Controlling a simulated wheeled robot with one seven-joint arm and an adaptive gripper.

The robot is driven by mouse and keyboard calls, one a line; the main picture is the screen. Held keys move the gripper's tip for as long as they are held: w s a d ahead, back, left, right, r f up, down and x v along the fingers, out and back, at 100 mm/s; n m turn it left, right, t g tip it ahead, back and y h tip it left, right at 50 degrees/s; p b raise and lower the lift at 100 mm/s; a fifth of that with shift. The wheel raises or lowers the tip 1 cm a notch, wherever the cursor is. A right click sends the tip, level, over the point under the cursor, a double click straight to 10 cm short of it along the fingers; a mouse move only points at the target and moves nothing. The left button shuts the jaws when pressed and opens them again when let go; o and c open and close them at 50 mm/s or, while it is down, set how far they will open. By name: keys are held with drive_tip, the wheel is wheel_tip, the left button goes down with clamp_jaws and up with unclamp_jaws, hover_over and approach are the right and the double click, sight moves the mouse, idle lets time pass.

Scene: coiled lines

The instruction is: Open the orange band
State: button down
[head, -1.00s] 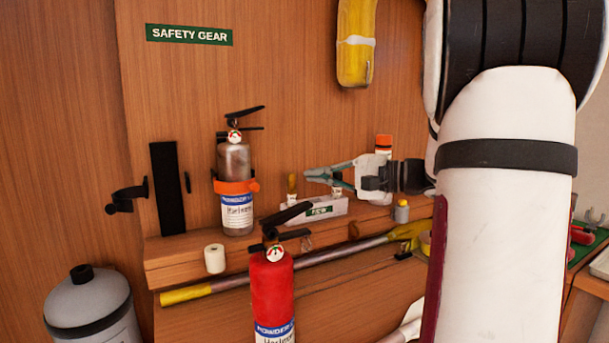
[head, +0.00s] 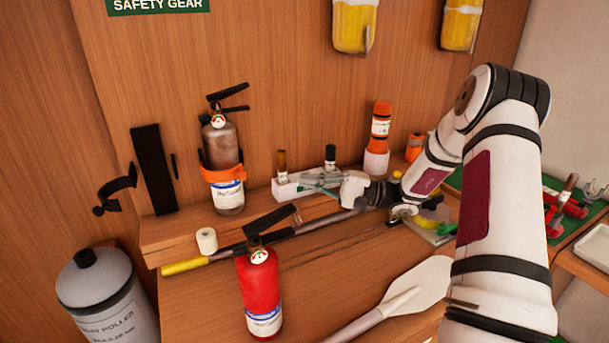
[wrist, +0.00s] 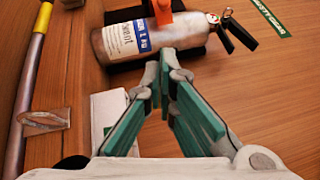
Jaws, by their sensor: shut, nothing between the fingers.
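The orange band (head: 224,175) is around the lower middle of a grey metal extinguisher (head: 221,147), which stands upright on the wooden ledge by the back panel. In the wrist view, part of the orange band (wrist: 163,12) shows at the top edge, across the extinguisher (wrist: 170,33), just above its blue and white label. The rest of the band is cut off there. My gripper (head: 303,184) is to the right of the extinguisher, apart from the band, over the white holder. In the wrist view its green-grey fingers (wrist: 166,66) meet at the tips, empty.
A red extinguisher (head: 261,292) stands in front, below the ledge. A yellow-ended pole (head: 185,267) lies along the ledge's front. A white roll (head: 207,240), a white holder (head: 287,190) and an orange-capped bottle (head: 381,121) are nearby. A grey tank (head: 104,292) is at lower left.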

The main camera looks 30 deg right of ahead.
sight(244, 178)
drive_tip(key=w+a+r+p, duration=0.2)
drive_tip(key=w+a, duration=0.1)
drive_tip(key=a, duration=0.7)
drive_tip(key=shift+a+r+p, duration=0.15)
drive_tip(key=shift+a+p, duration=0.25)
drive_tip(key=shift+w, duration=0.1)
drive_tip(key=shift+s+a+p, duration=0.3)
drive_tip(key=shift+s, duration=0.15)
drive_tip(key=shift+s+a, duration=0.3)
